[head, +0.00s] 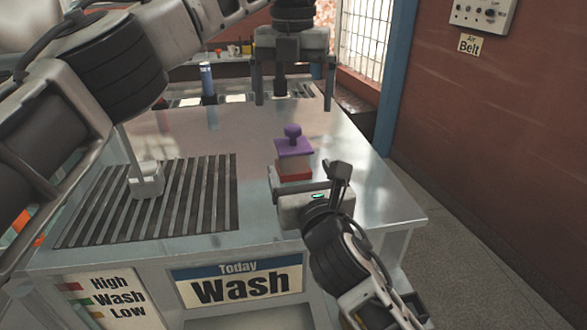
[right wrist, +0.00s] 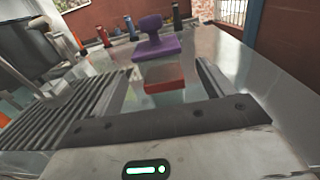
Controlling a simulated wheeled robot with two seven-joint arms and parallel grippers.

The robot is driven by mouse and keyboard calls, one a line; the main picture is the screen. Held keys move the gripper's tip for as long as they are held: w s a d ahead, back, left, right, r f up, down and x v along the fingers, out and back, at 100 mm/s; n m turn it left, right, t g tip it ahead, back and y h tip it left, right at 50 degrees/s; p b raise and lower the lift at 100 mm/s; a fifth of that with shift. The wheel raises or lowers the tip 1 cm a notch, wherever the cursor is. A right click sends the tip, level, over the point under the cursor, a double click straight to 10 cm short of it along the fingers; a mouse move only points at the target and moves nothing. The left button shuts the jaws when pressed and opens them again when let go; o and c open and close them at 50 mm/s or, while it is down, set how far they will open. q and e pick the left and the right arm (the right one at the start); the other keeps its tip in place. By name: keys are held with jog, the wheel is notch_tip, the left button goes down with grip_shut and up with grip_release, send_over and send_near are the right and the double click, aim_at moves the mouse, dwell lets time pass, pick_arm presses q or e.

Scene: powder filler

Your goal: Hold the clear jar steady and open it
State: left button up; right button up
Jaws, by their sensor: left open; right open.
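The clear jar (head: 293,163) stands upright on the metal counter, with a red layer at its bottom. Its purple lid (head: 293,146) has a knob on top and is on the jar. My left gripper (head: 294,98) is open and empty, fingers pointing down, above and slightly behind the lid. My right gripper (head: 308,180) is open at the near side of the jar. In the right wrist view the red bottom of the jar (right wrist: 164,79) and the purple lid (right wrist: 155,46) show ahead between the fingers. Contact between the right fingers and the jar cannot be told.
A slatted drain grate (head: 205,200) lies left on the counter (head: 215,135), with a pale metal container (head: 146,180) on it. A blue-topped bottle (head: 207,80) stands at the back. The counter right of the jar is clear up to its edge.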

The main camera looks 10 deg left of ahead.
aim_at(292, 150)
jog(key=x, duration=0.8)
jog(key=shift+w+a, duration=0.15)
jog(key=shift+w, duration=0.05)
jog(key=shift+c, duration=0.3)
jog(key=c, duration=1)
jog(key=o, duration=1.1)
jog(key=shift+c, duration=0.2)
jog(key=shift+s, duration=0.15)
